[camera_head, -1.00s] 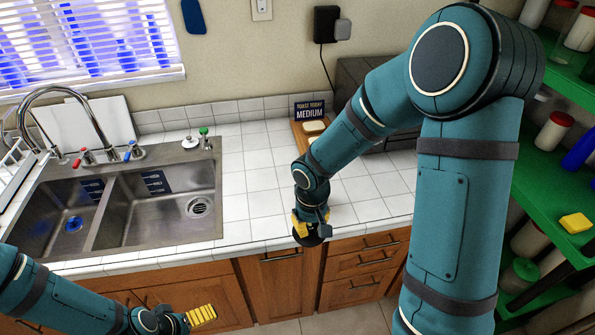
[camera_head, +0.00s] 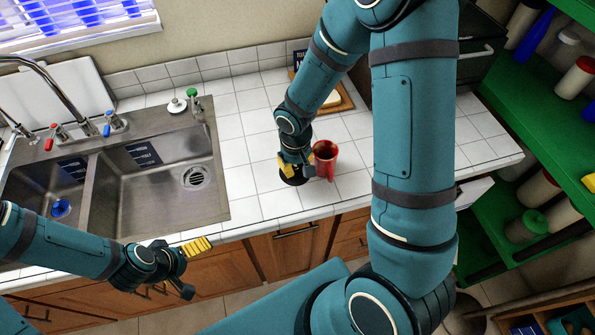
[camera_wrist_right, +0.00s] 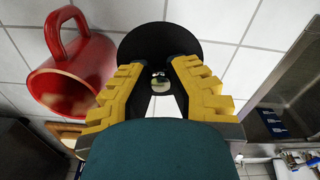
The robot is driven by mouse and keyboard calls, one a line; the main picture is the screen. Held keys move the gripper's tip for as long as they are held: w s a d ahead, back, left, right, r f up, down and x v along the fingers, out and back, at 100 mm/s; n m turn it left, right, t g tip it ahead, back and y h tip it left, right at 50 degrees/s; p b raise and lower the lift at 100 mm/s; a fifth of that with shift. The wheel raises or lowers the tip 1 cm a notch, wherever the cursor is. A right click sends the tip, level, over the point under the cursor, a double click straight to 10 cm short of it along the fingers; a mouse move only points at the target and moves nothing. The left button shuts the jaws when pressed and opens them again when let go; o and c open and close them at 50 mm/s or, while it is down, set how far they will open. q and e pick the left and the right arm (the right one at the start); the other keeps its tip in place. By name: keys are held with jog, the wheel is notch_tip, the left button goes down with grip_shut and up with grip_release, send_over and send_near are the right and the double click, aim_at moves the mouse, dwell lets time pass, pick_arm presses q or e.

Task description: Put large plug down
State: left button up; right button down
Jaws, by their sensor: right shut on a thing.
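The large plug (camera_head: 296,180) is a black disc held under my right gripper (camera_head: 291,163), over the white tiled counter right of the sink. In the right wrist view the plug (camera_wrist_right: 158,36) shows as a round black disc with a small metal knob, between the yellow fingers of the right gripper (camera_wrist_right: 160,85). The gripper is shut on it. I cannot tell whether the disc touches the tiles. My left gripper (camera_head: 198,246) is near the counter's front edge below the sink; its yellow fingers are seen edge-on, so their opening is unclear.
The steel double sink (camera_head: 222,205) lies left. A wooden board (camera_head: 340,103) is behind. Tiles between sink and plug are clear.

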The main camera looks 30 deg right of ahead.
aim_at(295, 175)
jog(key=shift+f, duration=2.25)
jog(key=shift+f+b, duration=0.2)
jog(key=shift+b, duration=0.2)
jog(key=c, duration=1)
grip_release()
jog(key=shift+r, duration=0.1)
